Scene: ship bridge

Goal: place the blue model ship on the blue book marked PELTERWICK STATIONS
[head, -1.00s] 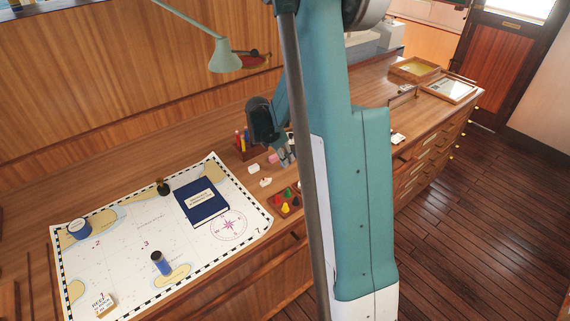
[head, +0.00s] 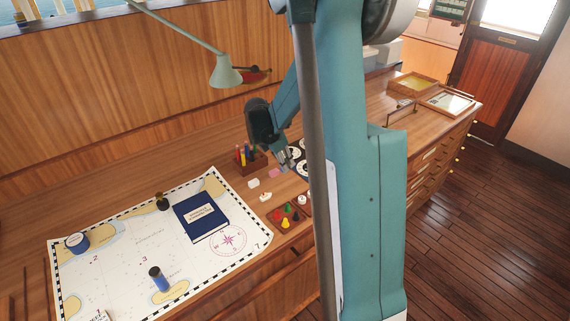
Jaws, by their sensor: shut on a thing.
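The blue book (head: 203,222) lies flat on the chart, its pale label too small to read. My gripper (head: 287,164) is at the end of my teal arm, over the desk to the right of the book and beyond the tray. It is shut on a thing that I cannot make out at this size. I cannot pick out the blue model ship with certainty. A small tray (head: 276,221) holds red, green, yellow and dark pieces; my arm's pole hides its right side.
The chart (head: 125,255) carries a dark-topped stamp (head: 162,202), a blue tin (head: 77,243) and a blue cylinder (head: 160,281). A pen holder (head: 256,164), a pink block (head: 274,173) and small white items (head: 253,183) stand near my gripper. A lamp (head: 226,74) overhangs the desk.

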